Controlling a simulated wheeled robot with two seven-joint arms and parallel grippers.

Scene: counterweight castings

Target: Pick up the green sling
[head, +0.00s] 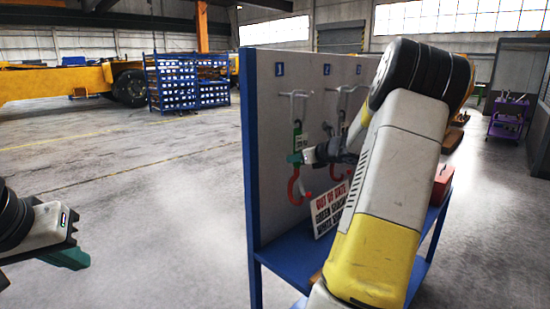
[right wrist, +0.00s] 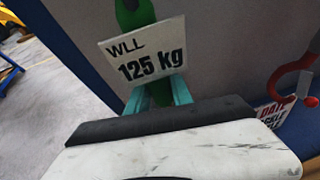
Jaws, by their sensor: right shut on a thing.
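The green sling (head: 298,136) hangs from a hook on the grey board below label 1, with a red hook at its lower end. In the right wrist view the green sling (right wrist: 134,12) carries a white tag reading "WLL 125 kg". My right gripper (head: 296,158) is at the sling, below its tag. Its teal fingers (right wrist: 160,93) are on either side of the green strap, shut on it. My left gripper (head: 76,258) is at the lower left, away from the board, with a teal fingertip showing. Its opening cannot be made out.
A second hanger (head: 345,90) stands to the right, with another red hook (head: 338,172) below it, partly hidden by my arm. An "out of date" sign (head: 329,208) leans on the blue shelf (head: 285,245). A red box (head: 442,184) sits further right. Open floor lies left.

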